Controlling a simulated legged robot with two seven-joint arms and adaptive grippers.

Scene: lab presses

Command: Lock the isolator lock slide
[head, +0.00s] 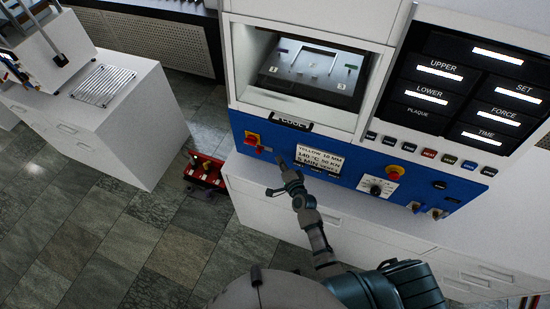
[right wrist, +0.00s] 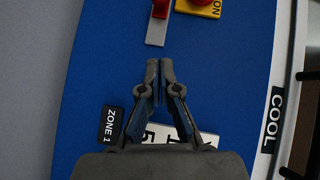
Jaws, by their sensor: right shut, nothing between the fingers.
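The isolator (head: 252,139) is a red switch on a yellow plate at the left of the blue press panel. In the right wrist view its yellow plate (right wrist: 212,10) is cut off by the top edge. The lock slide is a grey strip (right wrist: 155,32) with a red tab (right wrist: 160,8), beside the yellow plate; it shows small in the head view (head: 265,149). My right gripper (right wrist: 160,64) is shut and empty. Its fingertips are just short of the strip's lower end in the picture; contact with the panel cannot be told. My left gripper is not in view.
A label card (head: 319,161), a black dial (head: 376,187) and a red button on yellow (head: 395,172) sit farther right on the panel. The open press chamber (head: 310,70) is above. A red cart (head: 205,170) stands on the floor at left.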

